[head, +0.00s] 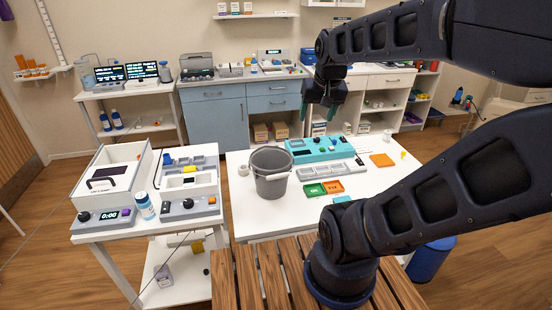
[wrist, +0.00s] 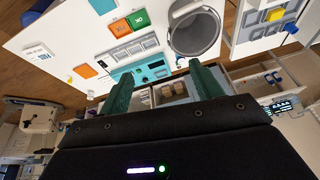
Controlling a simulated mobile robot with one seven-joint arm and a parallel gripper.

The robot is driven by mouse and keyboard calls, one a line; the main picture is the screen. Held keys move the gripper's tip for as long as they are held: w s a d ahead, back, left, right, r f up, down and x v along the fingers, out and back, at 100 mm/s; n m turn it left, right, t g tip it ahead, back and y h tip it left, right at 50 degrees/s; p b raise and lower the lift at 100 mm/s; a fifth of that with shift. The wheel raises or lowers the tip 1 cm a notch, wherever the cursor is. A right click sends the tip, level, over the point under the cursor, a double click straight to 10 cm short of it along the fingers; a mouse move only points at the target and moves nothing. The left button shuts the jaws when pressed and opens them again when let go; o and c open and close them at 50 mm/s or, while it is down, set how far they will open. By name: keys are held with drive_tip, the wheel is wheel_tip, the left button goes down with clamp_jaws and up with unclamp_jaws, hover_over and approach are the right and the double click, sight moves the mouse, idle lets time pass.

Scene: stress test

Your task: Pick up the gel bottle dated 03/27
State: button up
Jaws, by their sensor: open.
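No date is readable on any bottle, so I cannot tell which one is dated 03/27. A white bottle with a blue label (head: 145,206) stands upright between the devices on the left table. Two dark blue bottles with white tops, a left one (head: 105,121) and a right one (head: 117,120), stand on the low shelf of the back-left cart. My gripper (head: 318,112) is open and empty, raised over the far side of the white table, with its green fingers apart. In the wrist view the gripper (wrist: 160,68) also shows nothing between its fingers.
The white table (head: 245,215) holds a grey bucket (head: 271,184), a teal device (head: 318,149), green and orange signs and an orange square (head: 381,160). Blue drawers (head: 215,122) stand behind.

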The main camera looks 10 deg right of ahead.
drive_tip(key=w+a+f+m+g, duration=0.1)
drive_tip(key=w+f+m, duration=0.3)
drive_tip(key=w, duration=0.6)
drive_tip(key=w+a+f+m+g, duration=0.1)
drive_tip(key=w+f+m, duration=0.25)
drive_tip(key=w, duration=0.65)
drive_tip(key=w+f+m, duration=0.2)
drive_tip(key=w+f, duration=0.2)
drive_tip(key=f, duration=0.2)
drive_tip(key=w+a+f+m+g, duration=0.1)
drive_tip(key=w+f+m, duration=0.1)
drive_tip(key=w+f, duration=0.2)
drive_tip(key=w+a+f+m+g, duration=0.1)
drive_tip(key=w+f+m, duration=0.1)
drive_tip(key=w+f, duration=0.3)
wheel_tip(320, 180, down, 3)
drive_tip(key=shift+w+r, duration=0.1)
drive_tip(key=shift+w+f+m, duration=0.2)
drive_tip(key=shift+f+m, duration=0.05)
drive_tip(key=shift+f, duration=0.4)
wheel_tip(320, 180, down, 5)
drive_tip(key=shift+f, duration=0.1)
drive_tip(key=shift+s+a+f, duration=0.1)
drive_tip(key=shift+f, duration=1.2)
drive_tip(key=shift+s+a+f, duration=0.1)
drive_tip(key=shift+f, duration=1.2)
drive_tip(key=shift+c, duration=0.3)
